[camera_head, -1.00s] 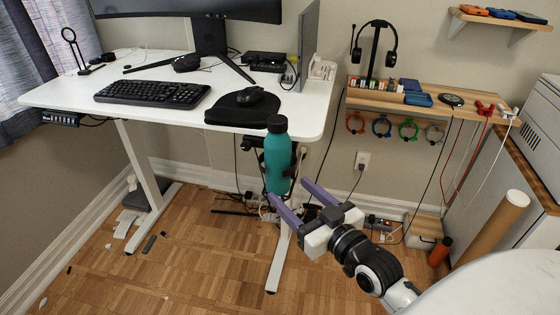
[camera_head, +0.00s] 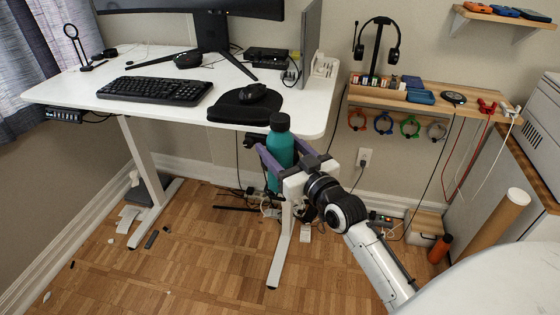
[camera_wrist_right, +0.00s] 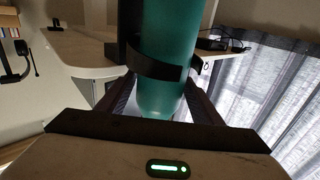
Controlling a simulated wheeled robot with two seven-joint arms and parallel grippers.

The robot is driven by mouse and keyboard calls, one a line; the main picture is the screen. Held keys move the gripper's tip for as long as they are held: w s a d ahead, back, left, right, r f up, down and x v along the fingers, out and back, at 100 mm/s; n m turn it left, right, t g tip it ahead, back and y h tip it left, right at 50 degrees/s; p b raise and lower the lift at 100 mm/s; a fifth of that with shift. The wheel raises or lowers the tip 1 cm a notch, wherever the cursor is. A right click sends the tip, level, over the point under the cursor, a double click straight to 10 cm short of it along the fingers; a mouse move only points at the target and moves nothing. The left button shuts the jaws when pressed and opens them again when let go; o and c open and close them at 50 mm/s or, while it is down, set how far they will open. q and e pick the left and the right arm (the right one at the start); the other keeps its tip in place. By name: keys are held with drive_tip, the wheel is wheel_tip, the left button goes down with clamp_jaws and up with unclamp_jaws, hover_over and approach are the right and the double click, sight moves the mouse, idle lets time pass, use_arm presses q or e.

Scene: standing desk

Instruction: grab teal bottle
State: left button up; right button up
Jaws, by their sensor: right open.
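The teal bottle (camera_head: 280,153) with a dark cap stands upright at the desk's right front edge, in a dark holder band that shows in the right wrist view. My right gripper (camera_head: 280,160) is open, with its purple fingers on either side of the bottle. In the right wrist view the teal bottle (camera_wrist_right: 168,50) fills the middle, between the two dark-looking fingers (camera_wrist_right: 160,105). I cannot tell whether the fingers touch it. My left gripper is not in view.
The white desk (camera_head: 80,92) holds a keyboard (camera_head: 155,90), a mouse on a black pad (camera_head: 235,110) and a monitor. A wooden shelf (camera_head: 450,107) with a headphone stand is to the right. Cables hang under the desk. The wooden floor is mostly clear.

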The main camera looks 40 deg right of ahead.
drive_tip(key=c, duration=1.4)
drive_tip(key=shift+r, duration=0.2)
clamp_jaws()
